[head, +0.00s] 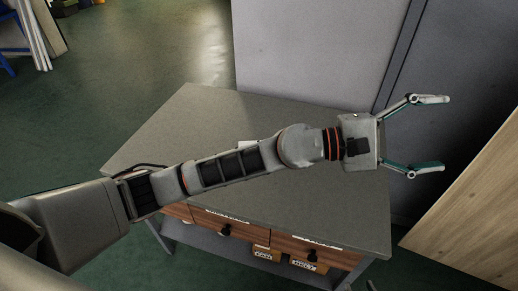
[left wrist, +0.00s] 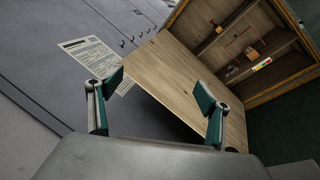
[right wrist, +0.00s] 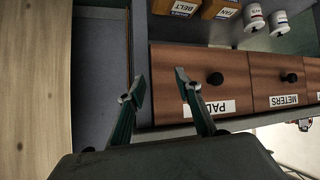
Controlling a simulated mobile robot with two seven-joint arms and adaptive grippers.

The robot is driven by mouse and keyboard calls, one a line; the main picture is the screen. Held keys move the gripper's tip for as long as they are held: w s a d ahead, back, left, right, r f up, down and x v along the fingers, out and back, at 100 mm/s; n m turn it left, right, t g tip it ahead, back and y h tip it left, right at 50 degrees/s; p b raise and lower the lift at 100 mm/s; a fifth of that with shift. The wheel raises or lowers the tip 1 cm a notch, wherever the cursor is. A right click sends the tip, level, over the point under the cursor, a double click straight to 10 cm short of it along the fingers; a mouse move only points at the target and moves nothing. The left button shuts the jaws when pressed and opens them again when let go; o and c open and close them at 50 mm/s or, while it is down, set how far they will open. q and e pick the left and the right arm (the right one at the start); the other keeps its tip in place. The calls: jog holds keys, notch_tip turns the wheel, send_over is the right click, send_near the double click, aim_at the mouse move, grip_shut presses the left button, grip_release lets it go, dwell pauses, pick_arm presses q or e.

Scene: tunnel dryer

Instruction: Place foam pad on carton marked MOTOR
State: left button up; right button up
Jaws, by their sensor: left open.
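Neither a foam pad nor a carton marked MOTOR can be made out in any view. My left gripper (head: 430,133) is open and empty beyond the right end of the grey table (head: 330,195). In the left wrist view its fingers (left wrist: 158,90) are apart, facing an open wooden door (left wrist: 185,75). My right gripper (right wrist: 160,90) is open and empty, in front of a drawer with a label starting PAD (right wrist: 190,75). Its fingertips appear close to the drawer front; contact cannot be told. The drawer looks shut.
A METERS drawer (right wrist: 283,85) is beside it. Cartons marked FAN (head: 262,253) and BELT (head: 303,266) sit below the drawers with white cylinders (right wrist: 254,17). A wooden cabinet (left wrist: 245,55) holds small items on shelves. My left arm crosses over the table and hides part of it.

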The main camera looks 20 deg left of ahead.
pick_arm(q)
jog(key=w+a+f+n+t+y, duration=0.2)
jog(key=w+a+n+t+y, duration=1)
jog(key=w+a+n+t, duration=0.65)
jog(key=s+a+f+n+g+y, duration=0.2)
jog(key=a+f, duration=0.4)
jog(key=f, duration=0.3)
jog(key=s+a+f+n+g+y, duration=0.3)
jog(key=a+f+n+g+y, duration=0.2)
jog(key=f, duration=0.4)
jog(key=s+a+f+n+g+y+p, duration=0.1)
jog(key=s+a+f+n+g+y, duration=0.2)
jog(key=a+f, duration=0.6)
jog(key=shift+a+f+n+g+y, duration=0.15)
jog(key=shift+n+g+y, duration=0.1)
jog(key=shift+n+y, duration=1.3)
jog(key=shift+n+h, duration=0.3)
jog(key=shift+h, duration=0.05)
jog(key=x, duration=0.7)
jog(key=shift+d+b, duration=0.3)
jog(key=shift+w+a+f, duration=0.1)
jog(key=shift+w+f, duration=0.05)
jog(key=shift+w, duration=0.2)
